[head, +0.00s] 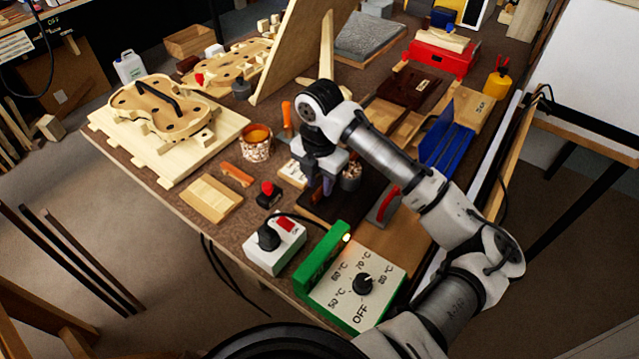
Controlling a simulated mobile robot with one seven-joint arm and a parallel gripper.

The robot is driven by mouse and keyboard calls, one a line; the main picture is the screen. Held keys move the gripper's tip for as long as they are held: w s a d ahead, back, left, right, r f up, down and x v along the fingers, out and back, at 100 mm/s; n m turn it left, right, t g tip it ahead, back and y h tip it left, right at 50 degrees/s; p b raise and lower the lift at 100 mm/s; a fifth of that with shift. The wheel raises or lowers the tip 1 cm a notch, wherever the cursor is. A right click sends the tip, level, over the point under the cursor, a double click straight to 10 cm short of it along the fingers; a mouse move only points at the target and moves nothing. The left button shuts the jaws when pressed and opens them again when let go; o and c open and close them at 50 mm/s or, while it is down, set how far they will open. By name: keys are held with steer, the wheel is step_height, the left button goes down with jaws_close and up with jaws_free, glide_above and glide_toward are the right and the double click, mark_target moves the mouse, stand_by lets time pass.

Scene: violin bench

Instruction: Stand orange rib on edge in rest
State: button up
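An orange strip (238,174), which looks like the orange rib, lies on the brown bench near its left front edge. A pale wooden block (208,199) with a line along it lies just in front of the strip, apart from it; I cannot tell whether this is the rest. A blue slotted holder (447,143) stands at the right side of the bench. My gripper (319,186) points down over the dark area at the bench's middle, to the right of the orange strip and well apart from it. Its fingertips are small and partly hidden, so its opening is unclear.
A green-edged temperature dial box (358,285) and a white box with a black knob (275,247) stand at the front. A violin form (160,107) lies at left.

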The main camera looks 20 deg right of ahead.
step_height(320, 180, up, 12)
steer(key=shift+r, duration=0.25)
stand_by(0.5)
